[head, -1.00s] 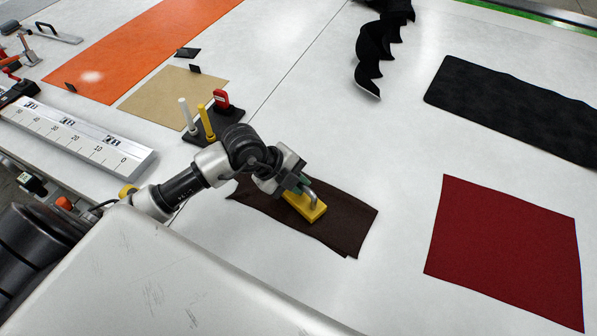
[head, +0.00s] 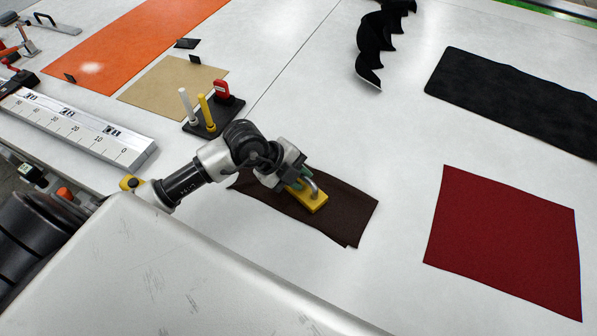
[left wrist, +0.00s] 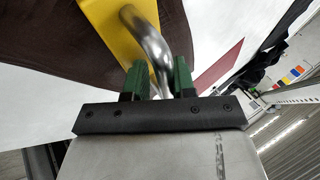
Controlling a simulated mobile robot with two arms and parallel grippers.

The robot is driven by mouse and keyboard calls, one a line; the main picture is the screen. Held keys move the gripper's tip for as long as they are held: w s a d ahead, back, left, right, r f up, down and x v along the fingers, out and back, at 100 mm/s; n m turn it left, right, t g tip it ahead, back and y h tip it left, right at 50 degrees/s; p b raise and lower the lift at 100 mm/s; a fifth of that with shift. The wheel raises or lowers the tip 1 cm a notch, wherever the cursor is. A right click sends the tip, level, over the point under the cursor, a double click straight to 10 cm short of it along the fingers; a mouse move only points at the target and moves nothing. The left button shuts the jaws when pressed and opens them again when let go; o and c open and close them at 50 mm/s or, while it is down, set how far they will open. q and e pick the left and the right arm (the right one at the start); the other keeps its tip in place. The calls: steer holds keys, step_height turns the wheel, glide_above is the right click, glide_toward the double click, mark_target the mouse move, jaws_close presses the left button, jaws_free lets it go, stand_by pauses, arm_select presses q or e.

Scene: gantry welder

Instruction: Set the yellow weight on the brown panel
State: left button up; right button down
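The yellow weight (head: 308,198), a flat block with a curved metal handle, lies over the brown panel (head: 345,212) near its middle. It seems to rest flat on it. My left gripper (head: 302,183) is at the handle, its green fingers on either side. In the left wrist view, the fingers (left wrist: 161,82) stand close together with the metal handle between them, so it looks shut on the handle. The weight's yellow block (left wrist: 105,18) and the brown panel (left wrist: 50,45) show beyond. The fingertips are partly hidden by the handle. My right gripper is not in view.
A dark red panel (head: 505,240) and a black panel (head: 510,100) lie to the right. A black spiral part (head: 372,55) lies behind. A black stand (head: 212,118) with white and yellow posts is behind my arm. The white table is clear around the brown panel.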

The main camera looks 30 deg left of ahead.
arm_select(q)
steer(key=o, duration=0.3)
steer(key=shift+s+f, duration=0.3)
steer(key=shift+f, duration=0.25)
steer(key=shift+o, duration=0.2)
steer(key=shift+r, duration=0.2)
steer(key=w+b+v, duration=0.1)
steer(key=v, duration=1.2)
steer(key=shift+d+r, duration=0.2)
steer(key=shift+r, duration=0.1)
steer(key=shift+s, duration=0.1)
